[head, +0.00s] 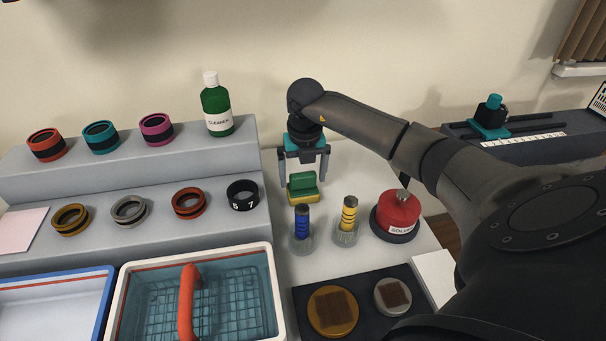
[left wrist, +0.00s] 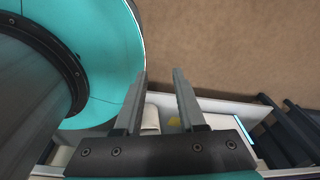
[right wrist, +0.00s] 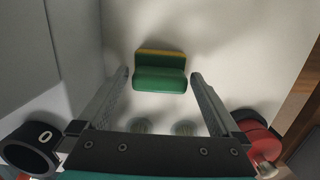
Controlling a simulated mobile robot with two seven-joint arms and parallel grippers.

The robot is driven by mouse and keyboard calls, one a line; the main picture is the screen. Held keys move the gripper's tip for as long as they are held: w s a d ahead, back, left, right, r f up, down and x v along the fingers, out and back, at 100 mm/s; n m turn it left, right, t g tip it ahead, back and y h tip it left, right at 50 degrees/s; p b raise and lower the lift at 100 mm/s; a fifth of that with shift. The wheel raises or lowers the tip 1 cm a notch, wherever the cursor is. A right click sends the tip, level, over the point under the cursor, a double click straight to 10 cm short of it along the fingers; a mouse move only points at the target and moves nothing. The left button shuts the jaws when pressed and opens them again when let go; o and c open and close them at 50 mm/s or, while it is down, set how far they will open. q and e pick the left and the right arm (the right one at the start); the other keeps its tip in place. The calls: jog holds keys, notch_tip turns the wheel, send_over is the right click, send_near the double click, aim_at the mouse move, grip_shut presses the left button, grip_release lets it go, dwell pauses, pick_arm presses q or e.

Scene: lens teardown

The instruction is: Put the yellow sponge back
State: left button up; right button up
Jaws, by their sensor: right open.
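The sponge (head: 303,195) is a small block with a yellow layer below a green top part. It stands on the white surface behind the blue and yellow-banded tools. In the right wrist view the sponge (right wrist: 160,76) shows mostly green, with a yellow strip along its far edge. My right gripper (head: 304,176) is open and points down at the sponge, one finger toward each side. Visible gaps separate the fingers from it in the right wrist view. My left gripper (left wrist: 161,78) is open with nothing between its fingers, and is out of the head view.
A blue-banded tool (head: 301,222) and a yellow-banded tool (head: 348,214) stand in clear holders in front of the sponge. A red solvent can (head: 397,212) is to the right. The grey stepped shelf (head: 225,160) with rings rises at left.

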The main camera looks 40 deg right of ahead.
aim_at(304, 192)
jog(key=shift+r, duration=0.55)
pick_arm(q)
jog(key=shift+s+d+r+p, duration=0.4)
jog(key=shift+r+p, duration=0.2)
jog(key=shift+p, duration=0.05)
jog(key=shift+s+d+r+p, duration=0.35)
jog(key=shift+r+p, duration=0.25)
pick_arm(e)
notch_tip(304, 192, up, 11)
jog(key=s, duration=0.1)
jog(key=shift+s+a, duration=0.15)
jog(key=shift+a, duration=0.25)
pick_arm(q)
jog(key=shift+a, duration=0.1)
